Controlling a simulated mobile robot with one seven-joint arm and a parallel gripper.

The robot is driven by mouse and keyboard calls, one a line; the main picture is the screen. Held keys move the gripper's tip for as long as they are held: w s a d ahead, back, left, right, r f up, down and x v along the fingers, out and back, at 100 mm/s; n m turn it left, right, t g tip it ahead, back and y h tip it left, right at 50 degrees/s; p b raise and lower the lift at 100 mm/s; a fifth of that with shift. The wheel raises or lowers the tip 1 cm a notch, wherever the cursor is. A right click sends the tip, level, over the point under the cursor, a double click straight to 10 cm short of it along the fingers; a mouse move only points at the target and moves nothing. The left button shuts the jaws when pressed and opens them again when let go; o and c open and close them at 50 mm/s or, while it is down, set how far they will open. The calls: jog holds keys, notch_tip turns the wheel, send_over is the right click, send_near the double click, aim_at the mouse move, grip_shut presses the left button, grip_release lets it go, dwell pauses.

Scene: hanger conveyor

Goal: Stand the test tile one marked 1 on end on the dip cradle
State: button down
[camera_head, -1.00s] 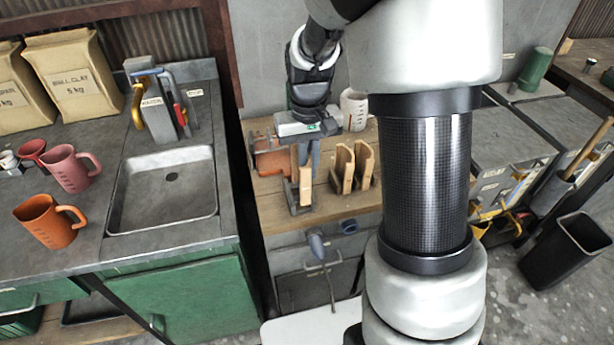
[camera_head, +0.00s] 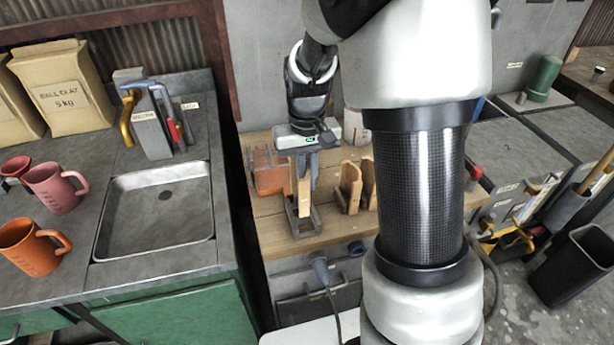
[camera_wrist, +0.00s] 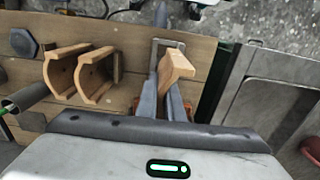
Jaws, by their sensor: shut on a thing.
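My gripper (camera_head: 306,158) points down over the wooden bench and is shut on a tan test tile (camera_head: 304,192). The tile is upright, with its lower part at the grey metal dip cradle (camera_head: 303,228). I cannot tell whether its lower end rests on the cradle or hangs just above it. In the wrist view the grey fingers (camera_wrist: 164,101) grip the tile (camera_wrist: 178,66), and part of the cradle's metal frame (camera_wrist: 155,47) shows beside it. No number is readable on the tile.
Two similar curved tiles (camera_head: 349,187) stand right of the cradle on the bench (camera_head: 275,228), partly behind my arm. An orange-brown block-like thing (camera_head: 269,172) is left of my gripper. A sink (camera_head: 158,205) and mugs are further left.

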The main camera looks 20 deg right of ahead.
jog(key=shift+f+b, duration=2.05)
jog(key=shift+f, duration=1.05)
jog(key=c, duration=1.8)
grip_release()
jog(key=shift+r, duration=0.1)
notch_tip(320, 180, up, 17)
jog(key=p, duration=0.2)
jog(key=shift+r+p, duration=0.15)
jog(key=shift+p, duration=0.2)
